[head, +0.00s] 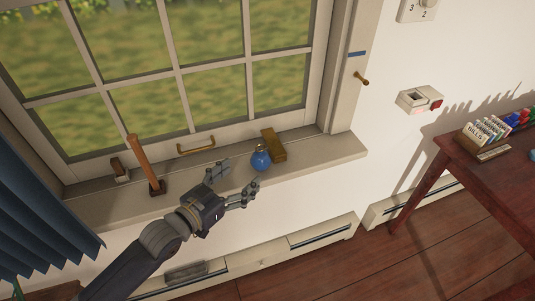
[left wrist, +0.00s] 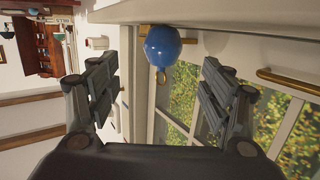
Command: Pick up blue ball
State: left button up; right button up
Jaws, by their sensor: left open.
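The blue ball (head: 261,160) sits on the window sill (head: 330,151) in the head view, with a small gold loop at its top. It also shows in the left wrist view (left wrist: 162,46), ahead of the fingers and between their lines. My left gripper (head: 232,181) is open and empty, just left of and nearer than the ball, with a gap between them. Its two fingers (left wrist: 158,92) stand wide apart in the left wrist view. My right gripper is not in view.
A brass block (head: 273,145) stands right behind the ball. A wooden-handled hammer (head: 146,166) stands on the sill at left. The window with its brass handle (head: 196,147) is behind. A wooden table (head: 490,175) with small items is at right, and a blue curtain (head: 35,220) at left.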

aim_at(254, 164)
pick_arm(q)
jog(key=shift+x, duration=1.2)
jog(key=x, duration=0.3)
jog(key=shift+r, duration=0.1)
jog(key=shift+w+d+p, duration=0.15)
jog(key=shift+w+p, duration=0.15)
jog(key=shift+w, duration=0.05)
jog(key=x, duration=0.3)
jog(key=shift+w+f, duration=0.1)
jog(key=shift+f, duration=0.15)
jog(key=shift+w+d+f, duration=0.15)
jog(key=shift+w+d, duration=0.1)
jog(key=shift+w, duration=0.15)
jog(key=c, duration=1.2)
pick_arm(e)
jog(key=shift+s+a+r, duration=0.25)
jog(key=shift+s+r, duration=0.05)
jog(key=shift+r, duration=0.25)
